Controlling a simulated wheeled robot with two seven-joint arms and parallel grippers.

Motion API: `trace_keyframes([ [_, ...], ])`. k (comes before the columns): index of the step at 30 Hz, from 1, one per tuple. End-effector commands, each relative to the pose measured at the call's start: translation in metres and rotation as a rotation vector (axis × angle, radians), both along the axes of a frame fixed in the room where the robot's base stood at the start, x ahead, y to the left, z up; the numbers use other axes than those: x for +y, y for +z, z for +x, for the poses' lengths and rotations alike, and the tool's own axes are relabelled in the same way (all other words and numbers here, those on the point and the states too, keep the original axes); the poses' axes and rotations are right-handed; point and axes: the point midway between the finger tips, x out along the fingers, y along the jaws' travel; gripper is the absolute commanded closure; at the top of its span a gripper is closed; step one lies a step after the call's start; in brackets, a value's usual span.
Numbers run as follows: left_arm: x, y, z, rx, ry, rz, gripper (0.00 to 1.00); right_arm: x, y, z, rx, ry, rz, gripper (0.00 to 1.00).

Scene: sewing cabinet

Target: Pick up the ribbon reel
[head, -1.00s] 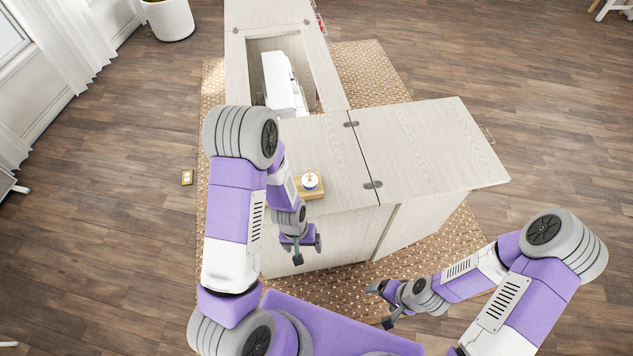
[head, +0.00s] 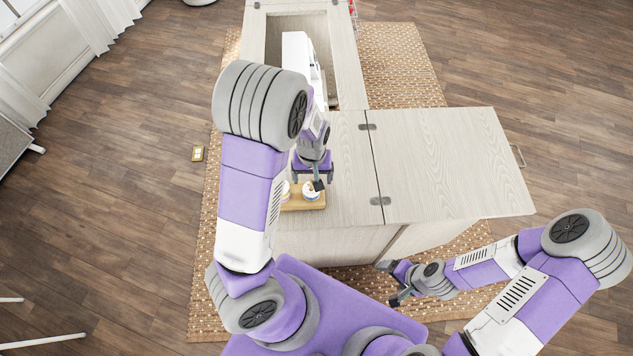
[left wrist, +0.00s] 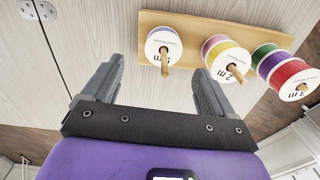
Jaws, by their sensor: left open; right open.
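Several ribbon reels stand on pegs of a wooden holder (left wrist: 190,20) on the cabinet top. My left gripper (left wrist: 158,70) is open and empty, just short of the white reel. In the head view, my left gripper (head: 309,182) is over the holder, partly hiding the reels. My right gripper (head: 391,283) is open and empty, away from the cabinet.
The pale wood cabinet (head: 435,160) has a clear, hinged leaf on the right. A white sewing machine (head: 298,60) sits in the recess at the back. A woven rug (head: 400,60) lies under the cabinet.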

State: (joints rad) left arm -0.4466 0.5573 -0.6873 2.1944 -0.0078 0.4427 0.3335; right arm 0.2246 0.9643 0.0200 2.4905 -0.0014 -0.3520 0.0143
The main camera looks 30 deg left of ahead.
Motion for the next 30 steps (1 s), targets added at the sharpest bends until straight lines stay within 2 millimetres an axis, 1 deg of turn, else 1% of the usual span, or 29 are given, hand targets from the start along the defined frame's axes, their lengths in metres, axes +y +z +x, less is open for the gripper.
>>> trace_keyframes([
  [1,0.001,-0.008,-0.001,0.003,0.001,0.001,0.14,0.0,-0.004,0.0,0.001,0.0,0.0,0.14],
  [5,0.001,-0.018,-0.001,0.002,0.001,0.0,0.14,0.0,-0.007,-0.001,0.001,-0.001,0.0,0.14],
  [7,0.001,-0.027,-0.001,0.003,0.0,0.001,0.14,0.0,-0.011,-0.001,0.001,-0.001,0.0,0.14],
  [13,0.002,-0.058,-0.001,0.003,0.0,0.002,0.14,0.0,-0.022,0.0,0.001,-0.001,0.0,0.14],
  [16,0.002,-0.063,-0.001,0.002,0.0,0.001,0.14,0.0,-0.024,0.0,0.0,0.0,0.0,0.14],
  [21,0.002,-0.062,0.0,0.0,0.0,0.001,0.14,0.0,-0.022,0.0,0.0,0.0,0.0,0.14],
  [23,0.002,-0.062,0.0,0.0,0.0,0.001,0.21,0.0,-0.022,0.0,0.0,0.0,0.0,0.14],
  [30,0.002,-0.062,0.0,0.0,0.0,0.001,0.58,0.0,-0.022,0.0,0.0,0.0,0.0,0.14],
])
